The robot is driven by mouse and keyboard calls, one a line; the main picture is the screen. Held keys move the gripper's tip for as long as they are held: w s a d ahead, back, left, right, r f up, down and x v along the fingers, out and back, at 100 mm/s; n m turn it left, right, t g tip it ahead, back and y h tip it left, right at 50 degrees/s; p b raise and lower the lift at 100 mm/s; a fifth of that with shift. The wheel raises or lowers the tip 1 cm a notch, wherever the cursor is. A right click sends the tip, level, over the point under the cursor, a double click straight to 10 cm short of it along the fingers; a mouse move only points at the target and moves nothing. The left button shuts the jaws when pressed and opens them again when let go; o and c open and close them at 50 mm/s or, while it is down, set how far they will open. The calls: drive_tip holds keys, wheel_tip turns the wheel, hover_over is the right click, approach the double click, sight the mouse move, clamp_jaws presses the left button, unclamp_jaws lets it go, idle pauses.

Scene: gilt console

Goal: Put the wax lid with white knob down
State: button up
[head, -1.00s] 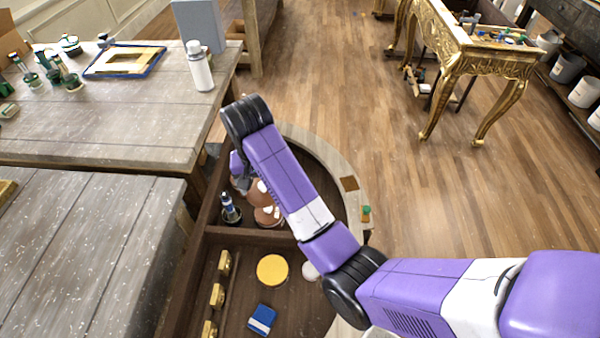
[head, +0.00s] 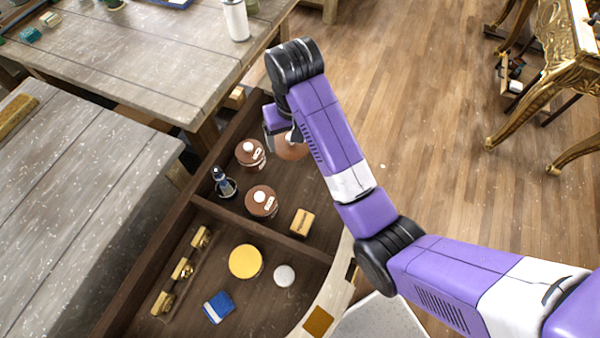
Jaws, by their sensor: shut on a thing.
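My gripper (head: 281,132) is above the far part of the wooden tray, partly hidden by my own wrist. It is shut on the wax lid with white knob, whose brown round top (head: 292,149) shows just below the jaws; the knob is mostly covered. I cannot tell whether the lid touches anything underneath. Two brown wax pots with white knobs on top stand in the tray, one to the left (head: 250,153) and one nearer (head: 262,201).
The tray (head: 215,209) has dividers. It holds a dark bottle (head: 222,183), a tan box (head: 301,222), a yellow disc (head: 245,262), a white ball (head: 284,276), a blue-and-white block (head: 218,307) and several brass pieces. Grey tables lie left; a gilt console (head: 560,80) stands right.

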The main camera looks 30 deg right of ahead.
sight(293, 180)
drive_tip(key=shift+a+f, duration=0.15)
wheel_tip(293, 180, down, 20)
drive_tip(key=b, duration=0.3)
idle(0.4)
drive_tip(key=o, duration=1.2)
drive_tip(key=shift+o, duration=0.3)
wheel_tip(293, 180, up, 12)
drive_tip(key=s, duration=0.1)
drive_tip(key=shift+s, duration=0.3)
drive_tip(key=shift+w+a, duration=0.1)
